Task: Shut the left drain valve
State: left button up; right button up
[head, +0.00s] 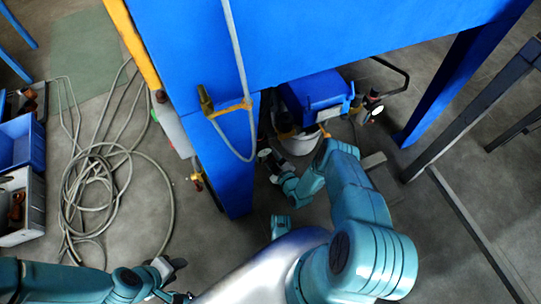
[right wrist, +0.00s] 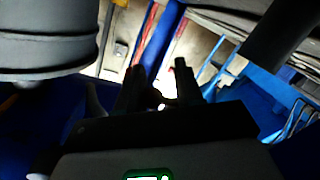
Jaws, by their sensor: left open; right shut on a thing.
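The big blue machine (head: 330,25) fills the top of the head view. A small brass valve-like fitting (head: 197,180) with a reddish part sits low beside its left leg (head: 235,190). I cannot tell if it is the left drain valve. My left gripper (head: 176,278) is open and empty at the lower left, well apart from the fitting. My right gripper (head: 266,158) is under the machine, right of that leg. In the right wrist view its two dark fingers (right wrist: 160,85) are shut on a small dark part, too dim to name.
A coiled grey hose (head: 95,180) lies on the floor at left. Blue and grey crates (head: 25,205) stand at the left edge. A blue box over a white bucket (head: 310,95) is under the machine. A dark metal frame (head: 450,120) stands at right.

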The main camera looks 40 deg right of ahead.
jog(key=shift+w+a+r, duration=0.1)
jog(key=shift+a+r, duration=0.05)
jog(key=shift+r, duration=0.05)
jog(key=o, duration=1)
jog(key=shift+r, duration=0.1)
pick_arm(q)
jog(key=shift+r, duration=0.1)
jog(key=shift+g, duration=0.4)
jog(key=r+p, duration=0.1)
jog(key=s+r+p, duration=0.1)
jog(key=r+p, duration=0.1)
jog(key=d+r+p, duration=0.1)
jog(key=r+p, duration=0.1)
jog(key=shift+s, duration=0.4)
pick_arm(e)
jog(key=s, duration=0.5)
jog(key=s+a+r, duration=0.1)
jog(key=s, duration=1)
jog(key=shift+s+a+r, duration=0.1)
jog(key=shift+a+r, duration=0.15)
jog(key=shift+a, duration=0.1)
jog(key=shift+s, duration=0.1)
